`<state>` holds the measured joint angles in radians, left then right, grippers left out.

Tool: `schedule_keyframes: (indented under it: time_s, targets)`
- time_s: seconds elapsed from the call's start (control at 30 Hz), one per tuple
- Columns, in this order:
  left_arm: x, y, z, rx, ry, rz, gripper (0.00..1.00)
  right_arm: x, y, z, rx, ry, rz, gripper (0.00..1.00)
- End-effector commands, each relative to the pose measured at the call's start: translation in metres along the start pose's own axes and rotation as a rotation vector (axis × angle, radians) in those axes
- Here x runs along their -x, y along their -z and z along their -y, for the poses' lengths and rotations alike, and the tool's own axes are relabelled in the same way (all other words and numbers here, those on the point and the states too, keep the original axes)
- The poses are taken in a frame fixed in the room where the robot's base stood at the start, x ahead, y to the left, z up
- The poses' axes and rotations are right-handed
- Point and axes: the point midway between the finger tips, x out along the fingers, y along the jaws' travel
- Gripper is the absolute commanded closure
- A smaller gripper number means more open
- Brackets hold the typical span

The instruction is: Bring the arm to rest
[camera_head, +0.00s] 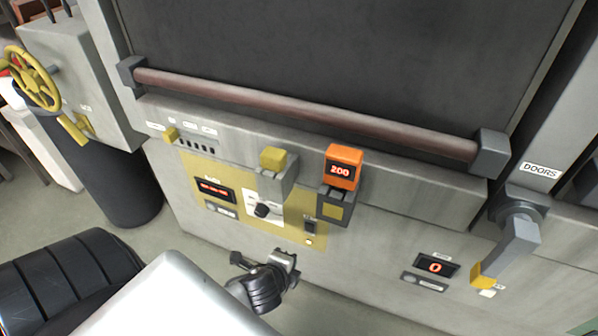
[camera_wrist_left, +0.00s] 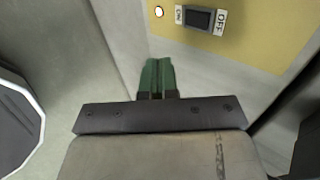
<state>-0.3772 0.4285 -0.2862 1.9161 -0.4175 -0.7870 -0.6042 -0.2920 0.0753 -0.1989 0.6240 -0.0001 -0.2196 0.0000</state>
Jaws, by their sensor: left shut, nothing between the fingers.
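My left gripper (camera_head: 284,268) hangs in front of the lower part of the oven's control panel, at the lower middle of the head view. In the left wrist view its two green fingers (camera_wrist_left: 157,76) are pressed together with nothing between them. They appear apart from the panel, below the ON/OFF switch (camera_wrist_left: 200,18), which also shows in the head view (camera_head: 310,227). A small lit lamp (camera_wrist_left: 159,11) is beside the switch. My right gripper is not in view.
The grey oven has a long handle bar (camera_head: 300,110). An orange display (camera_head: 343,167) reads 200, near a yellow-topped lever (camera_head: 273,158) and black knob (camera_head: 263,210). A DOORS lever (camera_head: 513,245) projects at right. A yellow handwheel (camera_head: 32,78) stands at left. Floor shows at lower left.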

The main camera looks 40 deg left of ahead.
Motion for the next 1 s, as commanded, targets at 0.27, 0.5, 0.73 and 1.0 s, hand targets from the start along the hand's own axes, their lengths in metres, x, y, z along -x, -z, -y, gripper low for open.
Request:
schedule_keyframes:
  time_s: [0.27, 0.5, 0.73, 1.0]
  targets:
    - [0.002, -0.001, -0.003, 0.004, -0.005, 0.002, 1.0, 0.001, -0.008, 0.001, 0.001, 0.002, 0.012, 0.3]
    - [-0.037, -0.015, -0.088, 0.183, -0.174, 0.033, 1.0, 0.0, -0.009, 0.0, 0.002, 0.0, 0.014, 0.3]
    - [-0.055, -0.033, -0.248, 0.563, -0.444, 0.139, 1.0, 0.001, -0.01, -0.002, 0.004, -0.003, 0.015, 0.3]
    - [-0.008, -0.033, -0.398, 0.954, -0.658, 0.333, 1.0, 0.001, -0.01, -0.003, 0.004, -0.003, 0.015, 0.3]
